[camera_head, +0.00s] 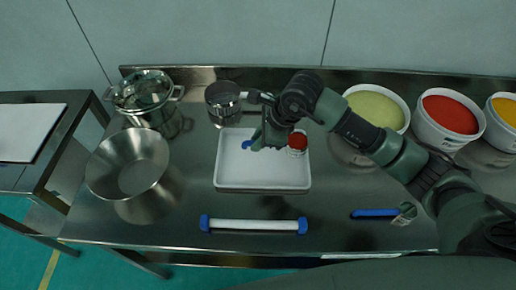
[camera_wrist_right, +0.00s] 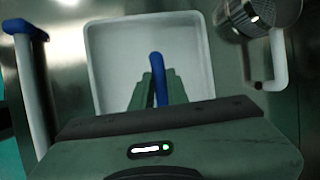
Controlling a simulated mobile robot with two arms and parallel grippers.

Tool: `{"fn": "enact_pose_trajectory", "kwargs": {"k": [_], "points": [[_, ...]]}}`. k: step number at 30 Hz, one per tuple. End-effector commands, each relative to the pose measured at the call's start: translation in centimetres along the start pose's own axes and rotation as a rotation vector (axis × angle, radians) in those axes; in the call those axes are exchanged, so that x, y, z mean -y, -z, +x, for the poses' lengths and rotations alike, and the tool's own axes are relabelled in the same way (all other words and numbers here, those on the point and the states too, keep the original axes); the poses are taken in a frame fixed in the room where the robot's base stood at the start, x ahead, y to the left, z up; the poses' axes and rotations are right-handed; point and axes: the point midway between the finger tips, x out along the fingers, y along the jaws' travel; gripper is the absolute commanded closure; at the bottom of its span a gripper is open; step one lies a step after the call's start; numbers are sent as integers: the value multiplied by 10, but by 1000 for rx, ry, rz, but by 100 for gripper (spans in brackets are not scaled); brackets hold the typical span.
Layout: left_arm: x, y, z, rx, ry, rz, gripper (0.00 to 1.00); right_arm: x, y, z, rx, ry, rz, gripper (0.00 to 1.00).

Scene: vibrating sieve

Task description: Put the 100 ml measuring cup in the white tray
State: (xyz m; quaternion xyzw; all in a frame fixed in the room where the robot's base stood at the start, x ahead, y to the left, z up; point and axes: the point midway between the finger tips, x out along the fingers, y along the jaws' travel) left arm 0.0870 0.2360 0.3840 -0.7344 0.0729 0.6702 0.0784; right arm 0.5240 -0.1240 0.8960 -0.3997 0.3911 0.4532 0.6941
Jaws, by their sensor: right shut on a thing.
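The white tray (camera_head: 262,187) lies on the metal table's middle, and it also shows in the right wrist view (camera_wrist_right: 103,60). My right gripper (camera_head: 262,144) is over the tray's back part and is shut on a blue-handled thing (camera_head: 247,144). In the right wrist view the blue handle (camera_wrist_right: 157,70) sticks out between my fingertips (camera_wrist_right: 158,90). The rest of this thing is hidden, so I cannot tell if it is the 100 ml measuring cup or whether it touches the tray. Another blue-handled tool (camera_head: 375,213) with a metallic end lies at the right. My left gripper is not in view.
A red-topped jar (camera_head: 297,146) stands at the tray's back right. A metal jug (camera_head: 222,103) stands behind the tray. A steel bowl (camera_head: 127,168) and lidded pot (camera_head: 146,95) are left. A blue-ended rolling pin (camera_head: 254,225) lies in front. Filled tubs (camera_head: 449,118) line the back right.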

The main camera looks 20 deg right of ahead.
Motion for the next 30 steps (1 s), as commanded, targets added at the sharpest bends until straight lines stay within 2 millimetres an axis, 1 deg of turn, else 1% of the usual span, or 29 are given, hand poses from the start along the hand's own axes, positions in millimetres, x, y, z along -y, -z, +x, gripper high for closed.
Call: {"fn": "enact_pose_trajectory", "kwargs": {"k": [5, 12, 20, 23, 24, 26, 30], "points": [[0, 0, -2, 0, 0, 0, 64, -3, 4, 11, 0, -2, 0, 100], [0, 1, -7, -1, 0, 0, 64, -10, 17, 41, 0, -2, 1, 100], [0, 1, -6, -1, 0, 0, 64, -10, 18, 44, 1, 0, -2, 100], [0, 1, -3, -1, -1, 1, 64, -10, 19, 47, 0, 0, -2, 100], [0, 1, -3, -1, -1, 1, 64, -10, 19, 46, 0, 0, -1, 79], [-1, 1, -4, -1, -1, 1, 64, -10, 19, 45, 0, 0, -1, 63], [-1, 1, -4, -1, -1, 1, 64, -10, 19, 45, 0, 0, -1, 63]]}}
